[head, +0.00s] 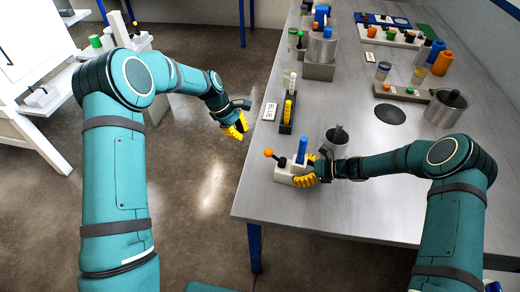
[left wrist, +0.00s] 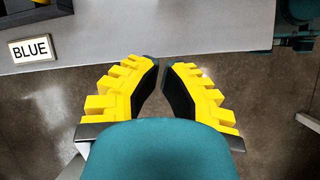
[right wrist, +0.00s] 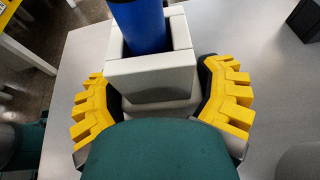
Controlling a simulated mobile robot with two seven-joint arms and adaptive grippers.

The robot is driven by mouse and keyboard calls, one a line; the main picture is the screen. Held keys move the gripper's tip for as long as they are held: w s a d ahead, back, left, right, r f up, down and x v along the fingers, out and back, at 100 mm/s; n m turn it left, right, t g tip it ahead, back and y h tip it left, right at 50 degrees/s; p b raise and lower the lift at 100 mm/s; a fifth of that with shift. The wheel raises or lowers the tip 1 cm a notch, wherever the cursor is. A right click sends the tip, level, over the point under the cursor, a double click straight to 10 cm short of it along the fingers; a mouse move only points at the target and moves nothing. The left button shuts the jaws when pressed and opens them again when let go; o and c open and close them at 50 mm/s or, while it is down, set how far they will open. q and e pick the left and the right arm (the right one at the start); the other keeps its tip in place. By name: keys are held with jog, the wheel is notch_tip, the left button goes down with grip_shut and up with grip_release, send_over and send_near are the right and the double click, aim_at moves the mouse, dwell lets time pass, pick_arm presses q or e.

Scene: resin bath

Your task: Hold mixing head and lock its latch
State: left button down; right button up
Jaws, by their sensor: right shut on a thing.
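The mixing head shows as a white block (head: 284,176) with an upright blue cylinder (head: 302,150), near the table's front left edge. A lever with an orange ball (head: 268,152), which looks like its latch, tilts up and left from the block. My right gripper (head: 312,170) is shut on the block from the right; in the right wrist view, the white housing (right wrist: 150,78) and blue cylinder (right wrist: 140,25) sit between its fingers. My left gripper (head: 241,126) is empty, off the table's left edge; its fingertips (left wrist: 161,64) are close together but apart.
The metal table (head: 265,200) has a grey cup (head: 336,142) just behind the mixing head. A rack with yellow vials (head: 287,112) and a BLUE sign (head: 270,111) stand along the left edge. Open floor lies left of the table.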

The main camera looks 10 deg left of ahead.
aim_at(274, 157)
pick_arm(q)
jog(key=x, duration=1)
jog(key=shift+d+f, duration=0.15)
jog(key=shift+f, duration=0.05)
jog(key=d+r, duration=0.1)
jog(key=s+d+r, duration=0.1)
jog(key=shift+r, duration=0.4)
jog(key=shift+d+r, duration=0.2)
jog(key=shift+d, duration=0.05)
